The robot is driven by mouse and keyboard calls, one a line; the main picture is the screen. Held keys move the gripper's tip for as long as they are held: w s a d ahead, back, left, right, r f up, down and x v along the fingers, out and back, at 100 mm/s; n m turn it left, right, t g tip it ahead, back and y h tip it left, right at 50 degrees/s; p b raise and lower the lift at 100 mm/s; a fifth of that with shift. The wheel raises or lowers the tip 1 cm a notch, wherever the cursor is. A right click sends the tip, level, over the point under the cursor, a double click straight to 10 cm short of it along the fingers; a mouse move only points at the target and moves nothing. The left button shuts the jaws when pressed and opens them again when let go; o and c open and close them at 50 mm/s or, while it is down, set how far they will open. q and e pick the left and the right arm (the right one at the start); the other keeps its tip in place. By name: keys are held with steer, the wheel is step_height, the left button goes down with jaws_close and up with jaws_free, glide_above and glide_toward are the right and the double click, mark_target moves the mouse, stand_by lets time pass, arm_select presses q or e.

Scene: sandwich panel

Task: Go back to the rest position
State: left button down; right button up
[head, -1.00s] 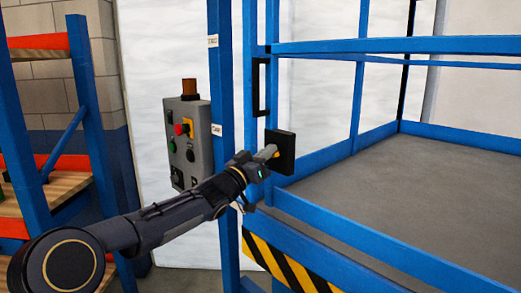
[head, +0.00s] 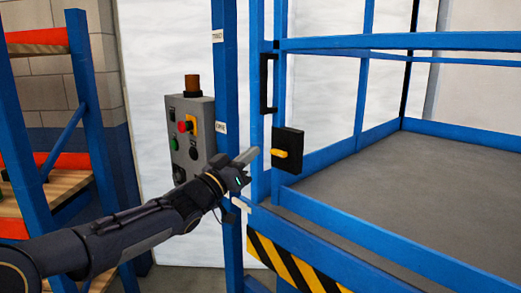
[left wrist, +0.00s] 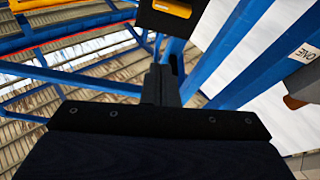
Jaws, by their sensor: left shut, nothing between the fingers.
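My left gripper (head: 248,157) is shut and empty, in front of the blue post. It is a little left of a black latch box (head: 287,150) with a yellow-orange handle (head: 281,153), and apart from it. In the left wrist view the shut fingers (left wrist: 165,75) point away from the camera, and the black box (left wrist: 163,18) with its yellow handle shows at the top. My left arm reaches in from the lower left of the head view. My right gripper is not in view.
A grey control panel (head: 190,135) with red, green and yellow controls is just left of the blue post (head: 226,80). A blue railed platform (head: 430,175) with a yellow-black striped edge (head: 290,265) is at the right. Blue shelving (head: 95,130) stands at the left.

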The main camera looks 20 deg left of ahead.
arm_select(q)
steer(key=shift+s+f, duration=0.1)
steer(key=shift+s, duration=0.35)
steer(key=shift+a, duration=0.1)
